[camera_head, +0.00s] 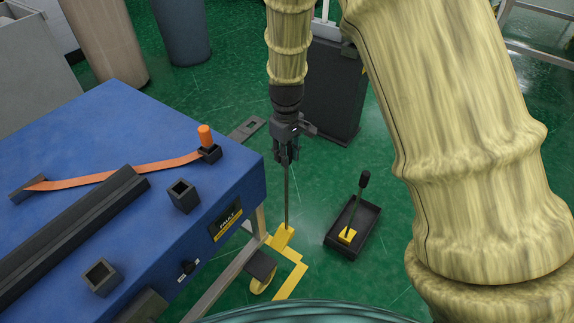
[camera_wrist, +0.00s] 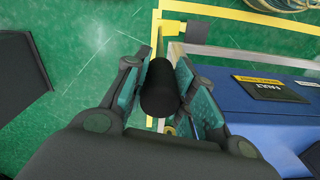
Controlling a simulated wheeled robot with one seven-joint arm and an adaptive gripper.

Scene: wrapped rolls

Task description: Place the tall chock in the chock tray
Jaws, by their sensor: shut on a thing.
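My gripper (camera_head: 286,155) is shut on the tall chock, a yellow wedge (camera_head: 284,236) on a long thin upright rod. Its black knob (camera_wrist: 160,88) sits between my finger pads in the wrist view, and hides most of the rod there. The wedge is low by the blue table's right leg, at the yellow floor marking; I cannot tell whether it touches the floor. The chock tray (camera_head: 371,222), black and shallow, lies on the floor to the right of the wedge. Another, shorter chock with a yellow block (camera_head: 347,236) and black knob stands in the tray.
The blue table (camera_head: 120,120) with black square holders (camera_head: 183,196) and an orange strap (camera_head: 125,176) is left of my gripper. A dark cabinet (camera_head: 335,90) stands behind. Yellow tape (camera_head: 290,283) marks the floor. Green floor lies open between the wedge and tray.

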